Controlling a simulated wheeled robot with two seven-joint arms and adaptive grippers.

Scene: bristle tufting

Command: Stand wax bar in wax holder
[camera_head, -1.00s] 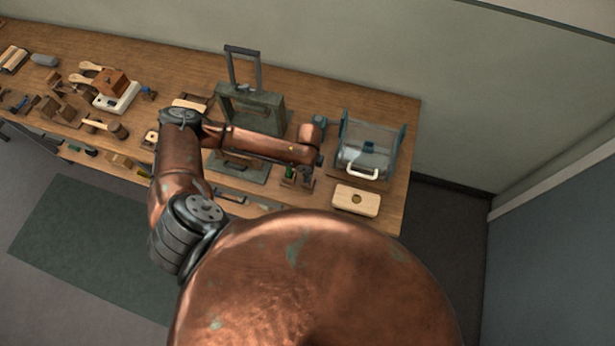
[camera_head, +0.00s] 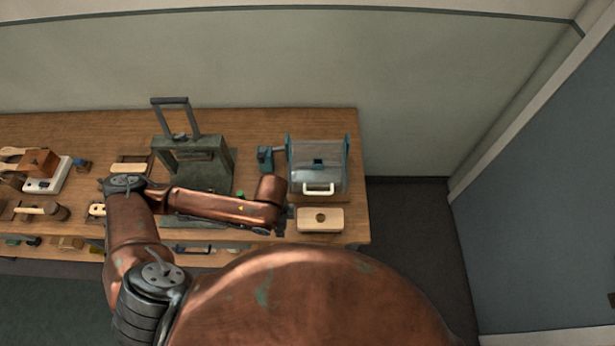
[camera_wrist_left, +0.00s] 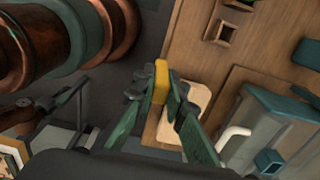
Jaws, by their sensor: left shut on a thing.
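My left gripper (camera_wrist_left: 163,92) is shut on a small yellow bar (camera_wrist_left: 161,80), which I take as the wax bar, in the left wrist view. In the head view the left gripper (camera_head: 284,220) hangs just left of the pale wooden block; the bar cannot be made out there. A small square wooden socket (camera_wrist_left: 220,33), open and apparently empty, stands on the bench in the wrist view, apart from the bar. It looks like the wax holder, but I cannot be sure. In the head view my arm hides that area. My right gripper is not in view.
The pale block with a round hole (camera_head: 320,219) lies near the bench's front right corner. A clear-sided teal machine with a white handle (camera_head: 318,168) stands behind it. A dark green press (camera_head: 192,160) stands left. Tools crowd the far left.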

